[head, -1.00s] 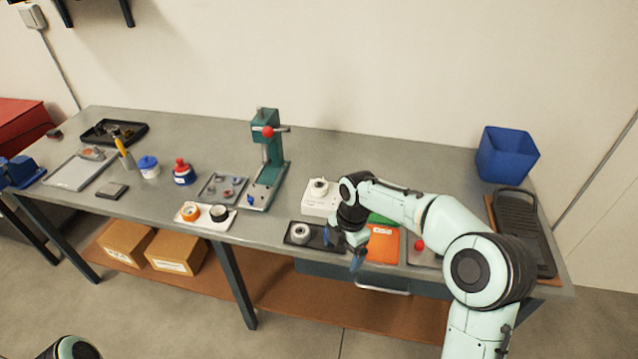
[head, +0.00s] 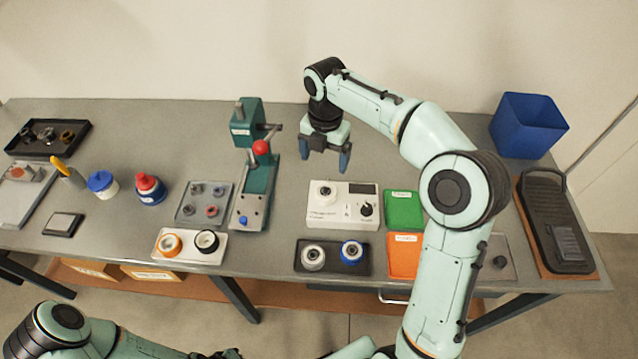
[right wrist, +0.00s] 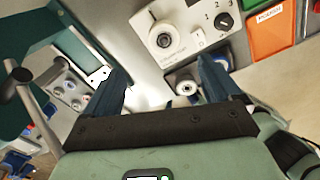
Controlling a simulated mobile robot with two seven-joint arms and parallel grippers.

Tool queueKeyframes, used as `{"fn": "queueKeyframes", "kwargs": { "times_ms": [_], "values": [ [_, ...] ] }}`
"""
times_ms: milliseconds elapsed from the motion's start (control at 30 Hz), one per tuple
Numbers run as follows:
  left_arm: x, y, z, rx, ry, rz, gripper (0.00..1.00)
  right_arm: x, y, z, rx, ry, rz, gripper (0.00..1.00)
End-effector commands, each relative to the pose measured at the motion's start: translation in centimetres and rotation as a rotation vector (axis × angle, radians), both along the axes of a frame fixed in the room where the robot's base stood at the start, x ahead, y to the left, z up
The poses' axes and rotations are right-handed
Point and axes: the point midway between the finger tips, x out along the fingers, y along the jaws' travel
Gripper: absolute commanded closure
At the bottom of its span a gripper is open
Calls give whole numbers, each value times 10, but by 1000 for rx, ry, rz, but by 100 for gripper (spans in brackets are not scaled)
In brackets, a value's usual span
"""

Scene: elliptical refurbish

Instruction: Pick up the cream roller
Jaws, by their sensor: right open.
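A pale cream-grey roller (head: 313,257) stands in the left half of a small black tray (head: 332,269) near the bench front. A blue-and-white roller (head: 351,252) stands beside it. Another off-white roller-like part (head: 325,193) sits on the white control box (head: 343,214); I cannot tell whether it is fixed there. My right gripper (head: 325,160) is open and empty above the bench, behind the box. In the right wrist view, the pale roller (right wrist: 185,86) shows near the right finger, and the box part (right wrist: 164,38) lies above it. My left gripper is out of frame.
A green press (head: 255,180) stands left of the box. A white tray (head: 188,256) holds an orange and a black roller. Green (head: 404,209) and orange (head: 403,256) bins lie to the right. A blue bin (head: 528,126) stands at the back right.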

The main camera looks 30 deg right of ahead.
Motion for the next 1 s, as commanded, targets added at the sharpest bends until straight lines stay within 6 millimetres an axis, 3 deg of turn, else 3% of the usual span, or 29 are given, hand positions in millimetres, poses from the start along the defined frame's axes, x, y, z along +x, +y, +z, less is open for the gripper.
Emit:
{"fn": "queueKeyframes", "kwargs": {
  "times_ms": [33,100,300,533,800,1000],
  "values": [
    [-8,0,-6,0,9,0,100,-3,0,-17,0,10,0,10],
    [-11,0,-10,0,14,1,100,-3,-1,-31,0,10,-1,10],
    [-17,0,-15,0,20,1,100,-2,0,-62,0,8,-1,10],
    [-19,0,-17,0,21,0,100,-2,-1,-77,-1,6,-2,10],
    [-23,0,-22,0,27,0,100,-4,-2,-115,1,6,-1,10],
    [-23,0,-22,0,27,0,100,-3,-2,-120,0,1,-2,10]
  ]
}}
